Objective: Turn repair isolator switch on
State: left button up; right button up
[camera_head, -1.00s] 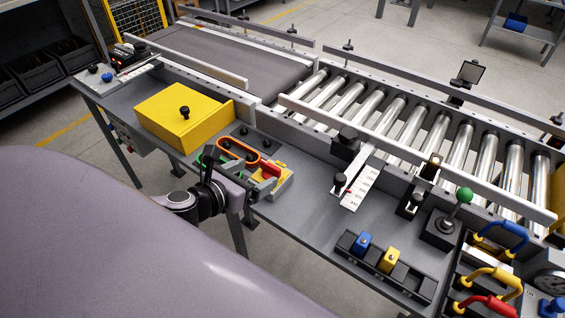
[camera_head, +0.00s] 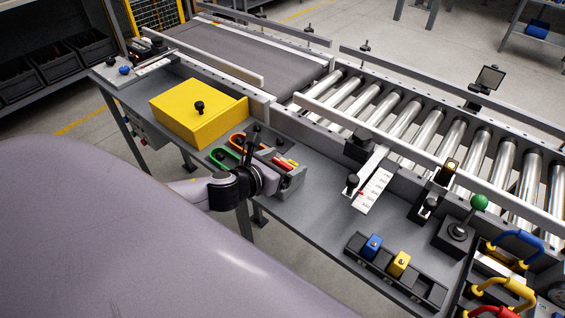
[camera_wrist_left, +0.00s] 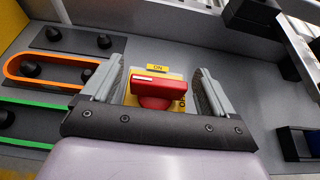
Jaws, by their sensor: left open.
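The repair isolator switch has a red handle (camera_wrist_left: 152,92) on a yellow plate (camera_wrist_left: 177,78). An "ON" label (camera_wrist_left: 157,68) is on its far side and another label, partly hidden, on its right. The handle lies roughly crosswise in the left wrist view, with a white mark toward its left end. In the head view the red handle (camera_head: 284,163) shows partly behind my gripper. My left gripper (camera_wrist_left: 161,80) is open, one finger on each side of the handle, with visible gaps. I cannot tell how far above the plate the fingertips are. My right gripper is not in view.
A green loop (camera_head: 222,158) and an orange loop (camera_head: 237,142) lie close left of the switch. A yellow box (camera_head: 190,118) stands behind them. A roller conveyor (camera_head: 420,125) runs behind the bench. Bare grey bench (camera_head: 315,190) is free right of the switch.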

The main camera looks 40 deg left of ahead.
pick_arm(q)
jog(key=c, duration=1)
jog(key=shift+o, duration=0.2)
